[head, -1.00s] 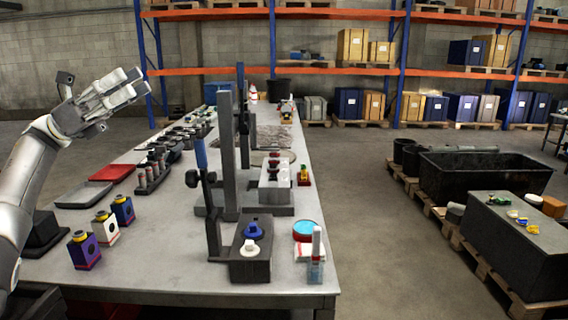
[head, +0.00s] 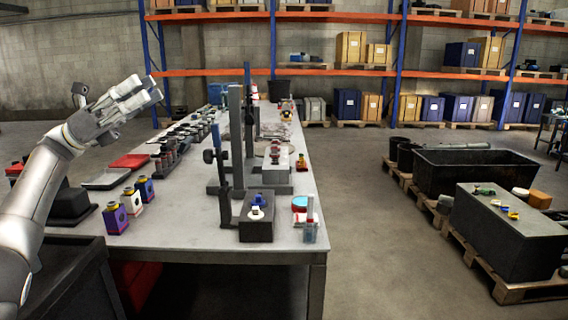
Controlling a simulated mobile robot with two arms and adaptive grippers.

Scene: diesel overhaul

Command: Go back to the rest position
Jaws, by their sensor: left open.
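My left gripper (head: 138,97) is raised at the left of the head view, above the level of the long grey workbench (head: 190,236) and left of the shelving post. Its white fingers point up and to the right, and nothing shows between them. My left arm comes up from the lower left edge and hides part of the bench's left side. My right gripper is not in the head view.
Small bottles (head: 115,217) stand at the bench's near left. A black block with a blue-topped part (head: 257,226) and dark upright stands fill its near right. A dark bin is at lower left. Open floor (head: 370,240) lies between the bench and the palletised black tank (head: 480,170).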

